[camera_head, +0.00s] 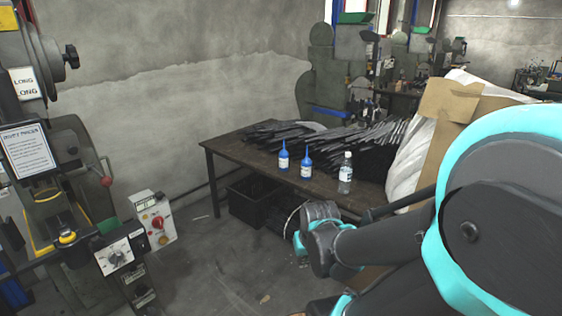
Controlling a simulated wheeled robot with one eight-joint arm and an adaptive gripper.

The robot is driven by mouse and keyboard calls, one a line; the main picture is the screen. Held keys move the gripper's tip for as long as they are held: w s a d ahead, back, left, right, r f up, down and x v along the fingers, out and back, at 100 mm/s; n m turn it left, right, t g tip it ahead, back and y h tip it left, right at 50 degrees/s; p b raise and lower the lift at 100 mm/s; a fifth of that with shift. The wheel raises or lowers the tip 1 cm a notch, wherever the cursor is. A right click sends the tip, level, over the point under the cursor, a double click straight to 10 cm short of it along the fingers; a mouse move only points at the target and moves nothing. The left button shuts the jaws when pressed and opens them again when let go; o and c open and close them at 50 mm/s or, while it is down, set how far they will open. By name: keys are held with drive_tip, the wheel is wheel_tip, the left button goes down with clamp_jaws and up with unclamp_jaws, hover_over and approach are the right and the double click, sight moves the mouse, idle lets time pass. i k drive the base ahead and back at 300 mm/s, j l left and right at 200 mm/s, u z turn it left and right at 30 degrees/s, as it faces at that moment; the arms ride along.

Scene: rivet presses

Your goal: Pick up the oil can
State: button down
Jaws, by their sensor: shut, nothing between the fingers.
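Two small blue bottles with pointed nozzles and white labels look like oil cans. The left oil can (283,158) and the right oil can (306,163) stand upright and apart near the front edge of the dark table (236,150). Nothing touches them. My arm reaches in from the right, with its joints below and in front of the table. I cannot make out my gripper's fingers in this view.
A clear water bottle (345,174) stands right of the oil cans. Dark metal strips (375,139) cover the table behind them. White sacking (411,165) and cardboard (448,101) stand at the right. A black crate (250,199) sits underneath.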

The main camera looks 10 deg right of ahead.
sight(283, 156)
drive_tip(key=z, duration=0.2)
drive_tip(key=u, duration=1.95)
drive_tip(key=z, duration=1.9)
drive_tip(key=i+l+u, duration=0.2)
drive_tip(key=u, duration=0.25)
drive_tip(key=i+l+u, duration=0.1)
drive_tip(key=l+u, duration=0.3)
drive_tip(key=i+l+u, duration=0.1)
drive_tip(key=l+u, duration=0.35)
drive_tip(key=j, duration=0.1)
